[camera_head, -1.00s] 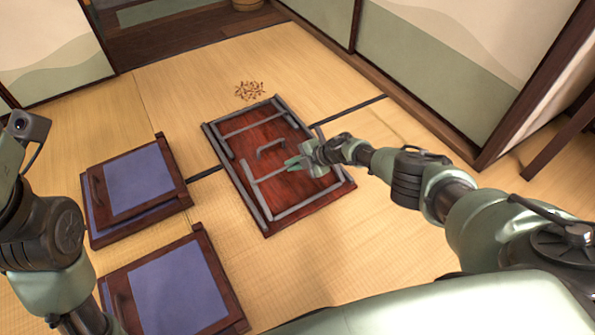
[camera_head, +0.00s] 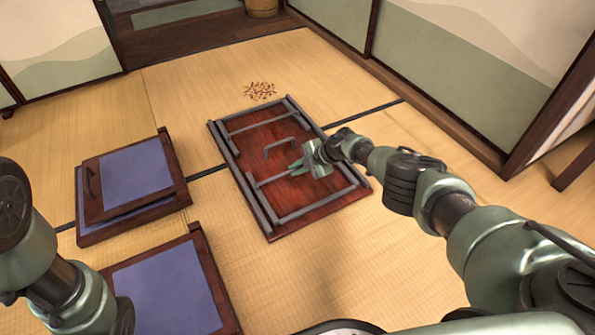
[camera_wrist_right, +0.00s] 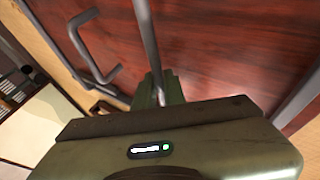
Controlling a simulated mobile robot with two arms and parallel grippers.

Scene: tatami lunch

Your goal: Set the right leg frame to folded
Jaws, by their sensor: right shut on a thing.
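The low table (camera_head: 270,133) lies upside down on the tatami, its dark red underside up. Grey metal leg frames lie along it. The far frame's crossbar (camera_head: 255,122) is flat against the underside. The near frame's bar (camera_head: 268,181) runs into my right gripper (camera_head: 298,168). I take this near one for the right leg frame. In the right wrist view, my right gripper (camera_wrist_right: 158,92) is shut on a grey bar (camera_wrist_right: 148,40) close above the red wood. Its fingertips partly hide the bar. Of my left arm only links show at the left edge.
Blue-topped wooden pieces (camera_head: 135,177) and (camera_head: 168,290) lie left of the table. A small pile of brown bits (camera_head: 259,90) is on the mat beyond it. A smaller grey bracket (camera_head: 282,147) stands mid-table. Open tatami surrounds the table; sliding panels (camera_head: 460,75) stand at right.

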